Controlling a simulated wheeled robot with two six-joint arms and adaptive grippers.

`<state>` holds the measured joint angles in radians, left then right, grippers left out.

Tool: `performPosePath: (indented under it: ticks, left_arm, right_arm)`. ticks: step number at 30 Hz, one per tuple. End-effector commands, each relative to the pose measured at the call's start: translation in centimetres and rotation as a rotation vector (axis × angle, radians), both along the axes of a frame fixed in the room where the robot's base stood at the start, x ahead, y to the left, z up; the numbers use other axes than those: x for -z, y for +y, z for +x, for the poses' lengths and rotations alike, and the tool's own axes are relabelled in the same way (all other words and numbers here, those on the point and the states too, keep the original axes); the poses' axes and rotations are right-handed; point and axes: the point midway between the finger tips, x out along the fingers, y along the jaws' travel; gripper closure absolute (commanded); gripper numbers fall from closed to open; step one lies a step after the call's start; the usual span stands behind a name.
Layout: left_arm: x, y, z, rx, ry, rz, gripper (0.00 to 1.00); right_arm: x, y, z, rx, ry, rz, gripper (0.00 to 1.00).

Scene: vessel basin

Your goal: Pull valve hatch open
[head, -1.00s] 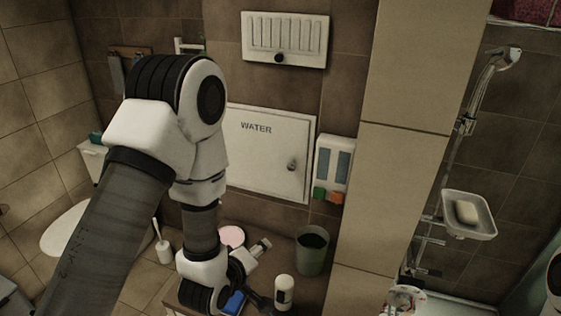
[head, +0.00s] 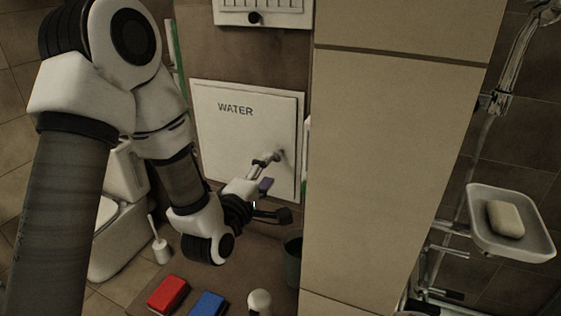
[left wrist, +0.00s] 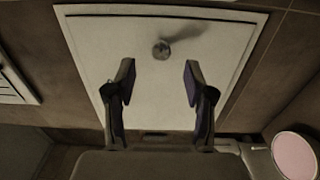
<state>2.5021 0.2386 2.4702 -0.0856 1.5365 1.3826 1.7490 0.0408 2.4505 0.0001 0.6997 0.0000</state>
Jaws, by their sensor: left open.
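The white valve hatch (head: 222,136), marked WATER, is closed flat in its frame on the brown tiled wall. Its round metal knob (head: 281,155) is near the right edge in the head view. My left gripper (head: 267,173) is in front of the hatch, close to the knob. In the left wrist view the hatch (left wrist: 92,70) fills the middle, and the knob (left wrist: 161,49) lies between the lines of the two spread fingers, just beyond the tips of the left gripper (left wrist: 158,74). The fingers are open and empty. My right gripper is not in view.
A tiled pillar (head: 400,160) stands close to the right of the hatch. Below are a red box (head: 168,294), a blue box (head: 207,304) and a dark bin (head: 293,262). A white vent (head: 262,10) is above. A soap dish (head: 480,232) hangs at the right.

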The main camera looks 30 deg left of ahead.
Motion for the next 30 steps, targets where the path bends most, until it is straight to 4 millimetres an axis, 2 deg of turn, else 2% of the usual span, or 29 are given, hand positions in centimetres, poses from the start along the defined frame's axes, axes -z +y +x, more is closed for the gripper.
performPosePath:
  ticks: [3,9,13,19,20,21,24,30]
  left_arm:
    - [-0.6,0.2,2.2,-0.001,0.000,0.001,0.47]
    - [-0.6,0.2,5.8,-0.001,-0.001,0.003,0.47]
    - [-0.4,0.2,6.8,0.000,0.000,0.002,0.47]
    - [-0.2,0.4,6.8,-0.001,0.000,0.000,0.47]
    - [-0.2,0.4,6.8,-0.001,0.000,0.000,0.54]
    - [-0.2,0.4,6.8,-0.001,0.000,0.000,0.68]
    - [-0.2,0.4,6.8,-0.001,0.001,0.000,1.00]
    - [-0.2,0.4,6.8,0.000,0.001,0.000,1.00]
  right_arm:
    - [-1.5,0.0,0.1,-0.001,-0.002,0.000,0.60]
    - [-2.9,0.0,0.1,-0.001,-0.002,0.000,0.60]
    - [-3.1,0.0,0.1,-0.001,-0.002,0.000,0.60]
    - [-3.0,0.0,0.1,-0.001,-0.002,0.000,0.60]
    - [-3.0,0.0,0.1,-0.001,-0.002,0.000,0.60]
    - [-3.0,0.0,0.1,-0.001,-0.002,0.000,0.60]
    - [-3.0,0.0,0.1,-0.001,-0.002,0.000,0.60]
    - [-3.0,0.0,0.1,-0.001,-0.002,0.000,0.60]
